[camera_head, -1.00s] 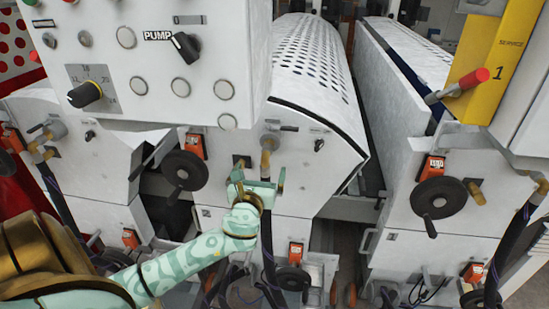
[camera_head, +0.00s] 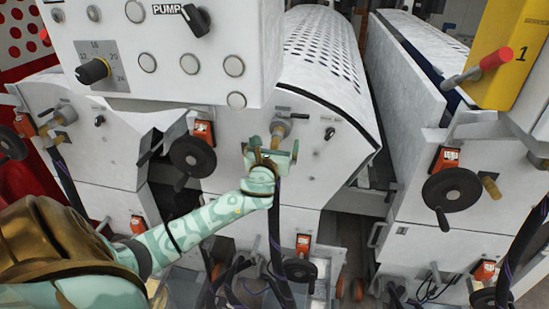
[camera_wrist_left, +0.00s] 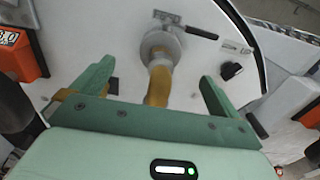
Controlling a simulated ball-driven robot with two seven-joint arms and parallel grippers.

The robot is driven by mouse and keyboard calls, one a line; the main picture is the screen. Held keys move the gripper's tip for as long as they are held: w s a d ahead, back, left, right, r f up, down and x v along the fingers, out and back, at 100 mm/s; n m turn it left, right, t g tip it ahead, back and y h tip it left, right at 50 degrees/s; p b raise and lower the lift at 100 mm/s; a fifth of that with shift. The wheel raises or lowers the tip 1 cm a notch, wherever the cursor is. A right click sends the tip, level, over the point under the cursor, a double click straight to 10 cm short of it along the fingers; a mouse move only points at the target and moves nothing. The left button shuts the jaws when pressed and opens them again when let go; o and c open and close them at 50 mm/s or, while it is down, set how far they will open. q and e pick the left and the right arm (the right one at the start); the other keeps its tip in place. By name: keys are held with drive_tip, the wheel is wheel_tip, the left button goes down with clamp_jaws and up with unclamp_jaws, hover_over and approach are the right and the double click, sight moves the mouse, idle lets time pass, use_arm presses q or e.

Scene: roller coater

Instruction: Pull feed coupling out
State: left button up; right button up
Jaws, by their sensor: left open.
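The feed coupling (camera_head: 278,132) is a grey and brass fitting on the white front panel of the middle machine unit, with a dark hose hanging below it. In the left wrist view the coupling (camera_wrist_left: 160,80) has a round grey collar with a small lever and a brass elbow bending down. My green left gripper (camera_head: 271,152) is open just in front of it and hides its lower part. In the wrist view the two fingers of the gripper (camera_wrist_left: 156,78) stand left and right of the brass elbow, with gaps on both sides. My right gripper is out of view.
A black handwheel (camera_head: 193,157) with an orange counter (camera_head: 203,133) is left of the coupling. A small black knob (camera_wrist_left: 231,70) is on its right. The control panel (camera_head: 160,50) overhangs above. Another handwheel (camera_head: 452,190) is on the right unit.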

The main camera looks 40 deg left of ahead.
use_arm(q)
drive_tip(key=shift+w+a, duration=0.35)
drive_tip(key=shift+w, duration=0.25)
drive_tip(key=shift+w+a, duration=0.1)
drive_tip(key=shift+w, duration=0.15)
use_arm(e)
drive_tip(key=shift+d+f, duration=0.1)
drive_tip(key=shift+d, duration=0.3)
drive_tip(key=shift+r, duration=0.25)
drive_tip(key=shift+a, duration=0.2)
use_arm(q)
drive_tip(key=shift+p, duration=0.4)
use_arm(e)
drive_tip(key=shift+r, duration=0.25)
